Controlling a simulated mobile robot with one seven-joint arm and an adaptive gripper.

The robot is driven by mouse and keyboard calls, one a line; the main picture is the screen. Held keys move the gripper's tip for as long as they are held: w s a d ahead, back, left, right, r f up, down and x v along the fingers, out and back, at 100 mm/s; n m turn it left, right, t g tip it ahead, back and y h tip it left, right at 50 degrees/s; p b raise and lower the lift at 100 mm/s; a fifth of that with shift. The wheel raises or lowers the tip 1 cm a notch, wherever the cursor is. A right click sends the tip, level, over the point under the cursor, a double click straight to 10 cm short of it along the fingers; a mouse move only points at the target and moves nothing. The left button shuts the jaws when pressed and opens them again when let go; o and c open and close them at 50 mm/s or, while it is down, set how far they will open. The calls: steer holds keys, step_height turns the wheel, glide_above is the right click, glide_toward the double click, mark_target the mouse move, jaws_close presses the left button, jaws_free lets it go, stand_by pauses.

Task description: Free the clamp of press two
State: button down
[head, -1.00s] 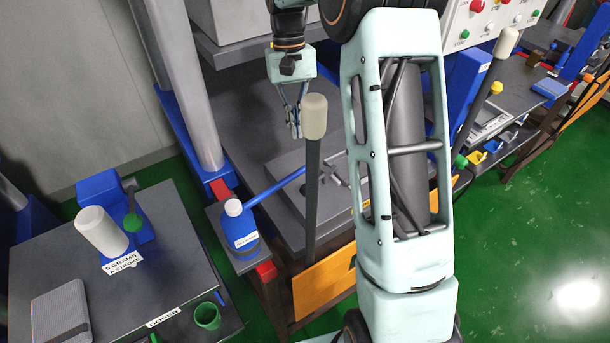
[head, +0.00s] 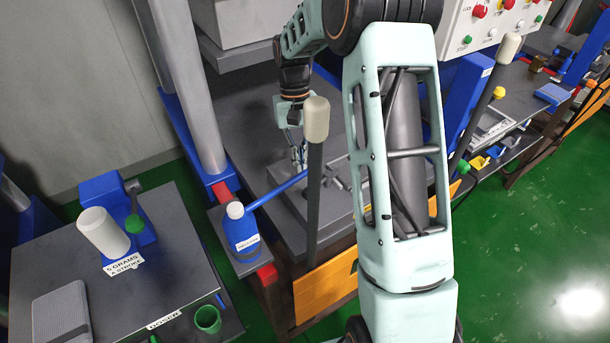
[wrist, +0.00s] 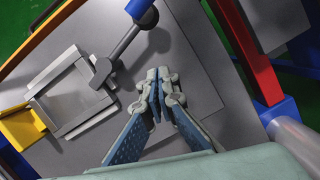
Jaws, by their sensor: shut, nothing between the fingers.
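My gripper (head: 298,160) hangs over the grey bed of the press (head: 258,118) in the middle of the head view. Its fingers are together and hold nothing. In the wrist view the fingertips (wrist: 158,84) are over a grey plate (wrist: 205,80). Left of them is a dark grey lever-like part (wrist: 122,45) with round joints, probably the clamp; it runs from a blue piece down to a square metal frame (wrist: 82,95). The fingertips look apart from it. In the head view small grey clamp parts (head: 335,178) show right of the gripper, partly hidden by the pole and my arm.
A dark pole with a cream knob (head: 316,120) stands in front of the gripper. A blue bottle (head: 241,232) stands left of the press, near a blue bar (head: 275,189). A side table (head: 120,300) holds a doser and a green cup (head: 208,318). A control box (head: 490,22) is upper right.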

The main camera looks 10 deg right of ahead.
steer(key=shift+s+f, duration=0.35)
steer(key=shift+s, duration=0.1)
steer(key=s, duration=0.2)
steer(key=shift+s+r+p, duration=0.25)
steer(key=shift+s+p, duration=0.05)
steer(key=shift+s, duration=0.35)
steer(key=shift+s, duration=0.4)
